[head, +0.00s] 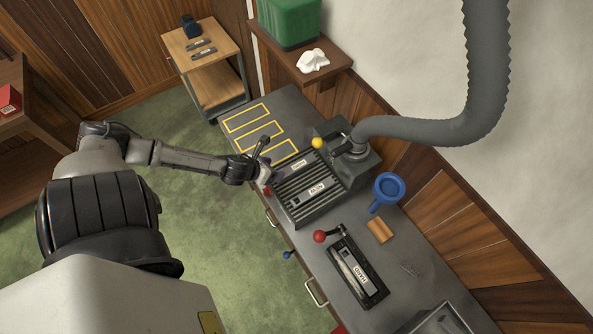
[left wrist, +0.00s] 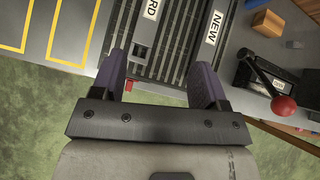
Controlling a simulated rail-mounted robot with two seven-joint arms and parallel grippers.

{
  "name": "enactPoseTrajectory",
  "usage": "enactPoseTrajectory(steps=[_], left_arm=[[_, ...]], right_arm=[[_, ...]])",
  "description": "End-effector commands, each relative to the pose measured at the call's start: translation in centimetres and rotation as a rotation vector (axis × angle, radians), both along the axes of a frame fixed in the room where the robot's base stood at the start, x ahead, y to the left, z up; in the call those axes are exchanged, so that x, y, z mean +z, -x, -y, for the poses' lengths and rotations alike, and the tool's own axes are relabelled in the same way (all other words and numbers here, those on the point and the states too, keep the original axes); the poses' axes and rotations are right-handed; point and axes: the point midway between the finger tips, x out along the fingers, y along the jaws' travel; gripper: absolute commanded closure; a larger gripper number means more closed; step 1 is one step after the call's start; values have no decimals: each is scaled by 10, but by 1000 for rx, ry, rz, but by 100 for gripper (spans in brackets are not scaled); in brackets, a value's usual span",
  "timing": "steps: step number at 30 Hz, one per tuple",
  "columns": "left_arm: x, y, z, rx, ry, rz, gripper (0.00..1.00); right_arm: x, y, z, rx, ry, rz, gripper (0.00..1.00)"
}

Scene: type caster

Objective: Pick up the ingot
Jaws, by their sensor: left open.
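My left gripper (head: 266,172) is open at the front edge of a dark ribbed metal rack (head: 326,205) on the workbench. In the left wrist view its two purple-grey fingers (left wrist: 160,82) stand apart, with the slats of the rack (left wrist: 172,45) beyond and between them. Nothing is held. The rack carries white labels; one reads "NEW" (left wrist: 213,28), and another ends in "RD" (left wrist: 151,9). Grey bars lie lengthwise among the slats, but I cannot tell for sure which is the ingot. My right gripper is not in view.
Yellow outlined rectangles (head: 247,118) mark the bench left of the rack. A red-knobbed lever device (head: 357,275), a blue funnel-like cup (head: 389,188) and a wooden block (head: 380,230) stand to the right. A thick grey hose (head: 430,128) hangs behind. A wooden cart (head: 211,64) holds small bars.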

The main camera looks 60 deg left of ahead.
Motion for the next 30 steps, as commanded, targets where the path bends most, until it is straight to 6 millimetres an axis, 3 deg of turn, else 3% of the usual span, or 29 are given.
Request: enactPoseTrajectory(steps=[6, 21, 30], left_arm=[[-9, -11, -21, -144, -116, 2, 32], [-56, -59, -23, -151, -121, 3, 32], [-66, -67, -23, -151, -121, 1, 32]], right_arm=[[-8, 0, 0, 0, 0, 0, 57], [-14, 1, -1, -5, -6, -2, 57], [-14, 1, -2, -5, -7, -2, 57]])
